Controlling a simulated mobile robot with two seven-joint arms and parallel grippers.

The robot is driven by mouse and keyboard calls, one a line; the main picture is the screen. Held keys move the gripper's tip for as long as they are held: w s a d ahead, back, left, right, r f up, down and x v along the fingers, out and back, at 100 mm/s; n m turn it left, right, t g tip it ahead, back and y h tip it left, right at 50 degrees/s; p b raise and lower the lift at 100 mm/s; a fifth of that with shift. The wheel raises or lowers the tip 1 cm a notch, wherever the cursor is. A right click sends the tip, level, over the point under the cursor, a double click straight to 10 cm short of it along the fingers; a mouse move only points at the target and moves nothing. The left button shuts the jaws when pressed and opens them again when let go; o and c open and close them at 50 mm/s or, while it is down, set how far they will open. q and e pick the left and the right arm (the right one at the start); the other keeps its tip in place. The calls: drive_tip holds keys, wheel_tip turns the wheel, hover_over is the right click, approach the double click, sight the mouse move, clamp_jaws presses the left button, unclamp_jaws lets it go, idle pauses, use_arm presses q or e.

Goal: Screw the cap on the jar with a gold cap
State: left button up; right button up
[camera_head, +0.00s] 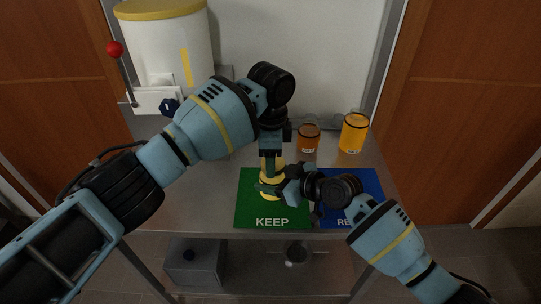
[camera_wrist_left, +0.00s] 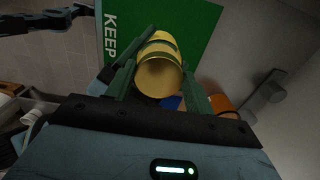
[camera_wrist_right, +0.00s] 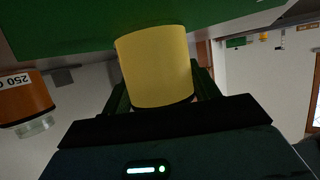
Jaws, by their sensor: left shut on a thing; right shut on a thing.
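A yellow jar (camera_head: 268,191) stands upright on the green KEEP mat (camera_head: 246,208), partly hidden by my grippers. My right gripper (camera_head: 283,189) comes in from the right and is shut on the jar's side. The right wrist view shows the yellow body (camera_wrist_right: 155,65) between its fingers. My left gripper (camera_head: 271,163) points down from above and is shut on the gold cap (camera_wrist_left: 158,76), which is over the jar. A greenish band shows between cap and lower yellow part in the left wrist view. I cannot tell whether the cap is fully seated.
Two amber jars (camera_head: 308,139) (camera_head: 353,134) stand behind, to the right. A blue mat (camera_head: 368,184) with partly covered lettering lies right of the green one. A white tank (camera_head: 170,50) with a red-knobbed lever (camera_head: 115,49) is at back left. A grey box (camera_head: 195,268) sits below.

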use_arm(q)
drive_tip(key=shift+f, duration=0.55)
idle(0.4)
use_arm(e)
clamp_jaws()
use_arm(q)
drive_tip(key=m, duration=0.4)
drive_tip(key=shift+w, duration=0.1)
drive_tip(key=m, duration=0.4)
drive_tip(key=shift+w+d, duration=0.1)
drive_tip(key=m, duration=0.5)
drive_tip(key=shift+d, duration=0.1)
drive_tip(key=m, duration=0.4)
drive_tip(key=shift+w+d, duration=0.1)
drive_tip(key=o, duration=0.9)
